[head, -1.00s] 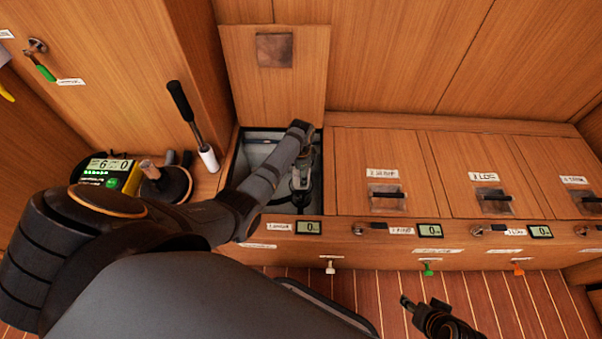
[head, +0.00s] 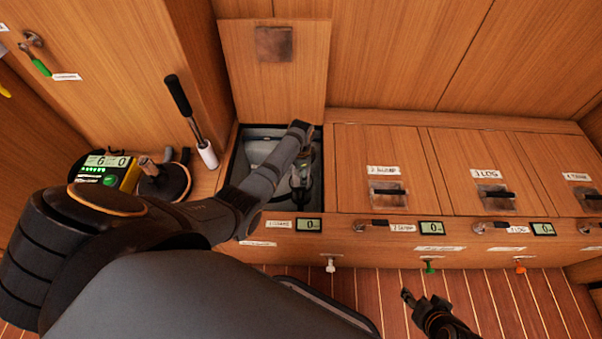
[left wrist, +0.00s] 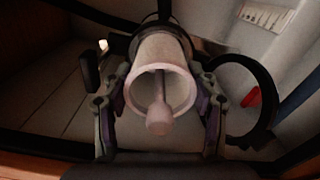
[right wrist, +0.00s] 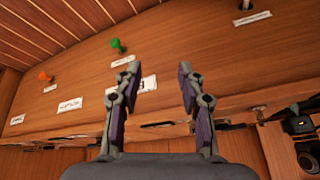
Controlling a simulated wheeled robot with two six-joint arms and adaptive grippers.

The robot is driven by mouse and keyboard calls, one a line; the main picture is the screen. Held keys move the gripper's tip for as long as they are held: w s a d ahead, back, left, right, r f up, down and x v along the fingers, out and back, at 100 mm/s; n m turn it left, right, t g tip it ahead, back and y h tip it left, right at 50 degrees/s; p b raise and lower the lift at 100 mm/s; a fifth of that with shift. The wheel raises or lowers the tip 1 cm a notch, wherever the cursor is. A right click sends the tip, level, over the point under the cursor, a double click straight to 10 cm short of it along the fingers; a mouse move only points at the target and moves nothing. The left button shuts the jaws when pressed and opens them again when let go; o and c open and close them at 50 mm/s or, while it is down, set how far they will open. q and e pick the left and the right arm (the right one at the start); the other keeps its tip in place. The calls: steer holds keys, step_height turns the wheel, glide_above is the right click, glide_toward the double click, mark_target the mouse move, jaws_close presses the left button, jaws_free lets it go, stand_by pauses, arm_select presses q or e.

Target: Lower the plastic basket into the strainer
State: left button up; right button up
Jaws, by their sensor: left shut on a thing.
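The white plastic basket (left wrist: 160,50), a cup shape with a central stem and round knob, sits between the fingers of my left gripper (left wrist: 161,82) in the left wrist view. My left gripper is shut on it. In the head view that gripper (head: 300,188) is down inside the open locker, and the basket is hard to make out there. A dark round body, probably the strainer (left wrist: 133,46), shows behind the basket's far end. I cannot tell how far the basket is inside it. My right gripper (right wrist: 160,88) is open and empty; it also shows in the head view (head: 406,297).
The open locker's lid (head: 285,90) stands upright behind it. Closed lids (head: 378,145) lie to the right. A black ring (left wrist: 267,105) is beside my left gripper. A pump handle (head: 180,100) and a green-lit meter (head: 108,172) stand left of the locker.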

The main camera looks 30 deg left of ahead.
arm_select(q)
steer(key=shift+f, duration=0.15)
arm_select(e)
steer(key=shift+w+r, duration=0.2)
steer(key=shift+w, duration=0.3)
arm_select(q)
steer(key=shift+f+b, duration=0.45)
steer(key=shift+f, duration=0.05)
arm_select(e)
steer(key=shift+w+d+r+t, duration=0.1)
steer(key=shift+w+r+t, duration=0.35)
steer(key=shift+w, duration=0.3)
steer(key=shift+w+r+t, duration=0.35)
steer(key=shift+w+t, duration=0.2)
steer(key=shift+w, duration=0.2)
steer(key=shift+w+r, duration=0.1)
steer(key=shift+w, duration=0.05)
arm_select(q)
steer(key=shift+f, duration=0.15)
arm_select(e)
steer(key=shift+w+r+t, duration=0.15)
steer(key=shift+w+t, duration=0.15)
arm_select(q)
steer(key=shift+f+b, duration=0.3)
arm_select(e)
steer(key=shift+w+r+t, duration=0.5)
steer(key=shift+w+r, duration=0.1)
steer(key=shift+w, duration=0.15)
